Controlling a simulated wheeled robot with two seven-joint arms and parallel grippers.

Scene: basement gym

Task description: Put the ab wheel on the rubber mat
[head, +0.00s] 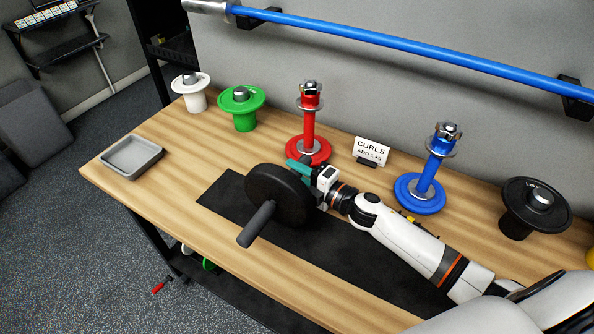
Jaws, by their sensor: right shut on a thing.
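The ab wheel (283,193) is a thick black disc with a dark grey handle (257,223) pointing toward the front edge of the table. It stands upright over the left part of the black rubber mat (222,198). I cannot tell whether it touches the mat. My right gripper (303,172) comes in from the right and is shut on the ab wheel at its far side. The wheel hides part of the fingers. My right arm covers some of the mat's right part. My left gripper is not in view.
Behind the mat stand a red post (309,130), a "CURLS" card (371,152) and a blue post (428,180). White (190,95) and green (243,117) plates are at back left, a black plate (536,208) at right. A grey tray (132,156) sits left; bare wood lies between.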

